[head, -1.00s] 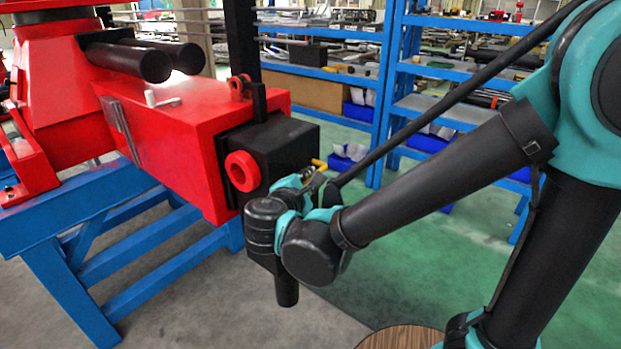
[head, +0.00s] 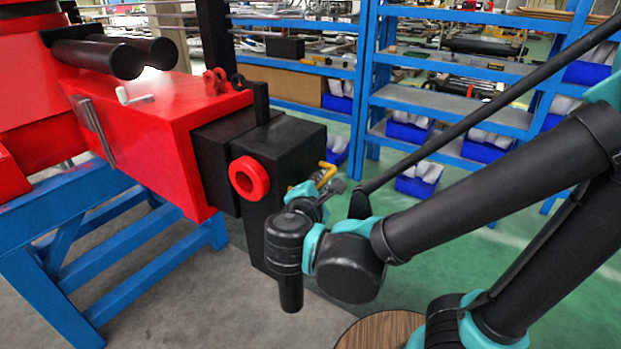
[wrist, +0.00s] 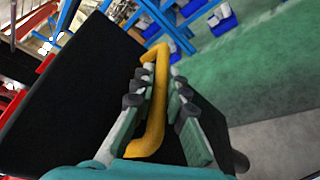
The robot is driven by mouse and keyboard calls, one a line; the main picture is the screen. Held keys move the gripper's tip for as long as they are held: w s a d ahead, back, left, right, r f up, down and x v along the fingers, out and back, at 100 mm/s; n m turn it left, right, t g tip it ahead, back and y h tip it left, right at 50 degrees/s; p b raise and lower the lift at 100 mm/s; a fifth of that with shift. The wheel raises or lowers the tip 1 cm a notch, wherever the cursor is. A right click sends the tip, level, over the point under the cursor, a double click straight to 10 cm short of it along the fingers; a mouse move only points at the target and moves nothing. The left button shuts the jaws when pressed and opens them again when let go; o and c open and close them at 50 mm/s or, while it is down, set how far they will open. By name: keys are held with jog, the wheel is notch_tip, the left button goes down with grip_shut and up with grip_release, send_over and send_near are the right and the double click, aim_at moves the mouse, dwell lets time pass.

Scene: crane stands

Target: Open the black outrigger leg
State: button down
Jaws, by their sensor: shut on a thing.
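The black outrigger leg (head: 288,150) is a dark upright block with a red ring (head: 249,178) on its near face. It stands out from the end of the red beam (head: 165,150), with a black inner section (head: 213,160) showing between them. A yellow handle (head: 328,172) is on the leg's outer side; it also shows in the wrist view (wrist: 157,110). My gripper (head: 322,186) is at this handle. In the wrist view its fingers (wrist: 158,88) lie on both sides of the yellow bar, shut on it. The leg's dark face (wrist: 75,90) fills the left there.
A blue stand (head: 130,240) carries the red beam. Blue shelves (head: 450,95) with bins and parts stand behind. Green floor (head: 480,215) is open to the right of the leg. A round wooden top (head: 375,332) shows at the bottom.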

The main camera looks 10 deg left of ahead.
jog(key=c, duration=1.5)
grip_release()
jog(key=shift+c, duration=0.2)
jog(key=v, duration=1.2)
jog(key=w+d+f+m+g+h, duration=0.4)
jog(key=w+d+f+m+g, duration=0.3)
jog(key=w+d+f, duration=0.5)
jog(key=d+f+m+g+y, duration=0.2)
jog(key=d+f+m, duration=0.3)
jog(key=d+m, duration=0.3)
jog(key=d+f+m+g+y, duration=0.2)
jog(key=d+f+m, duration=0.3)
jog(key=d+m, duration=0.3)
jog(key=shift+s+d+f+m+y, duration=0.25)
jog(key=shift+s+d+m+y, duration=0.15)
jog(key=shift+d, duration=0.2)
